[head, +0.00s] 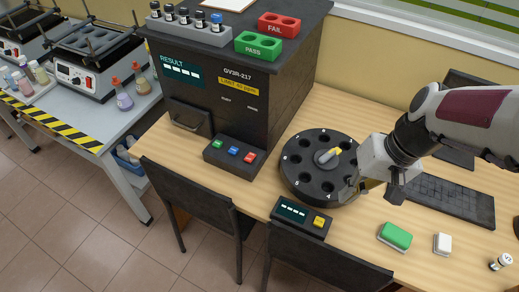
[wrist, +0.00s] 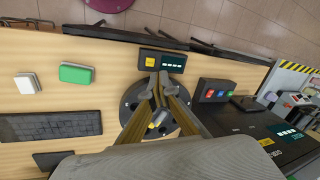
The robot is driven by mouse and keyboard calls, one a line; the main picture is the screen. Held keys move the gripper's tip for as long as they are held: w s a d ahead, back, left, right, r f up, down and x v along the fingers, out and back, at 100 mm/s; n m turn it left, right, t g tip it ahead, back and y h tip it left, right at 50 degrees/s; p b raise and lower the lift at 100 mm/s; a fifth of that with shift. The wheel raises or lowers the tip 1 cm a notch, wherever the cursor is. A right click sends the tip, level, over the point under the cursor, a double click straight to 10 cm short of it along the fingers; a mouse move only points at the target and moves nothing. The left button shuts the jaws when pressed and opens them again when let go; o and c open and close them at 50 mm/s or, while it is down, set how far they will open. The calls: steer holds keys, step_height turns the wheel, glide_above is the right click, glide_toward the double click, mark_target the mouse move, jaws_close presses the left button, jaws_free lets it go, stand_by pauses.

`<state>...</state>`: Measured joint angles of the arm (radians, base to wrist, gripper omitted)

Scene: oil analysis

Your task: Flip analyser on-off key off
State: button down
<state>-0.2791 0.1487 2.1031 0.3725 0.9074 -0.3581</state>
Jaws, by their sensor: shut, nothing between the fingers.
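The black analyser (head: 222,95) stands on the wooden table, with a RESULT display on its front. A low key box (head: 219,160) in front of it carries a green key (head: 217,144), a blue key (head: 234,152) and a red key (head: 250,157). Which of them is the on-off key I cannot tell, nor how any is set. The three keys also show in the wrist view, right of my gripper (wrist: 158,78). My gripper is shut and empty, over the edge of the round black carousel (head: 302,189), to the right of the key box and apart from it.
A small display box with a yellow button (head: 319,222) stands at the table's front edge. A green-topped block (head: 396,236), a white block (head: 442,243) and a keyboard (head: 445,196) lie right. Chair backs stand in front.

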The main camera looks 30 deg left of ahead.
steer(key=w+a+f+n+g+y, duration=0.1)
steer(key=w+a+f+n+y, duration=0.15)
steer(key=w+a+f, duration=0.4)
steer(key=w+a+f+n+g+y, duration=0.1)
steer(key=w+a+f+n, duration=0.2)
steer(key=a, duration=0.7)
steer(key=w+a+r+n+t+y, duration=0.1)
steer(key=w+a+r+n+y, duration=0.1)
steer(key=a+n, duration=0.4)
steer(key=shift+w+r+n, duration=0.55)
steer(key=shift+w+r, duration=0.25)
steer(key=shift+w, duration=0.3)
steer(key=shift+a, duration=0.1)
glide_above(250, 157)
steer(key=d, duration=0.2)
step_height(250, 157, down, 7)
steer(key=shift+r, duration=0.2)
steer(key=f, duration=0.2)
steer(key=shift+s+a+f, duration=0.1)
steer(key=shift+a+f, duration=0.15)
steer(key=shift+f, duration=0.15)
steer(key=shift+s+f, duration=0.1)
steer(key=shift+f, duration=0.7)
steer(key=shift+s+t, duration=0.1)
steer(key=shift+t, duration=0.2)
